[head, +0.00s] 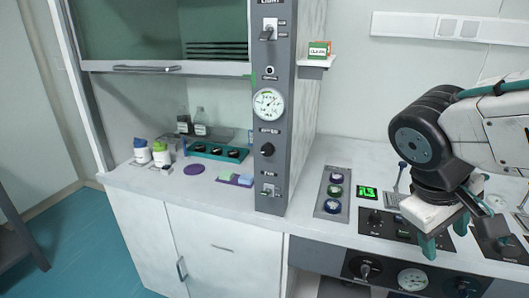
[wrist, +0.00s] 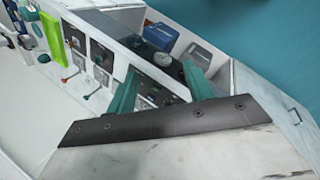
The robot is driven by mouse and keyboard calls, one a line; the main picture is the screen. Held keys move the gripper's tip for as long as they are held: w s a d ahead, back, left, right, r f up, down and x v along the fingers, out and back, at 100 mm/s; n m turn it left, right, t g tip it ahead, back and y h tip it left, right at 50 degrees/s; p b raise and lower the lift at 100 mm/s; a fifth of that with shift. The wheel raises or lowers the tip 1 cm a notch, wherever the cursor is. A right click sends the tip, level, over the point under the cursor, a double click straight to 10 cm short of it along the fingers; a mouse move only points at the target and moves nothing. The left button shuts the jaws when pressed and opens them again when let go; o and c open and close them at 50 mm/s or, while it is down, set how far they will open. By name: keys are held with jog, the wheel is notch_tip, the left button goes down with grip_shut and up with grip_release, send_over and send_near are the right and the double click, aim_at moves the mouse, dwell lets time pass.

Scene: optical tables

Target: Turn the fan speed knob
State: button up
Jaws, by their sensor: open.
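The fan speed knob (head: 267,149) is a black knob on the dark upright control column (head: 272,110), below a round white gauge (head: 268,104) and above a toggle switch (head: 268,190). Its pointer setting is too small to read. My gripper (head: 447,236) is at the right of the head view, well away from the knob, over the bench panels. Its two teal fingers are apart with nothing between them. In the wrist view, my gripper (wrist: 160,86) points toward a panel of knobs and switches; I cannot make out the fan speed knob there.
Bottles and a teal tray (head: 215,152) stand left, under the raised sash.

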jog(key=w+a+n+t+h, duration=0.1)
jog(key=w+n+t+h, duration=0.2)
jog(key=w, duration=0.4)
jog(key=n+t+y, duration=0.2)
jog(key=n+t, duration=1.2)
send_near(266, 152)
jog(key=w, duration=0.1)
jog(key=x, duration=0.8)
jog(key=shift+s+d+r, duration=0.1)
jog(key=shift+d+r, duration=0.05)
jog(key=c, duration=1)
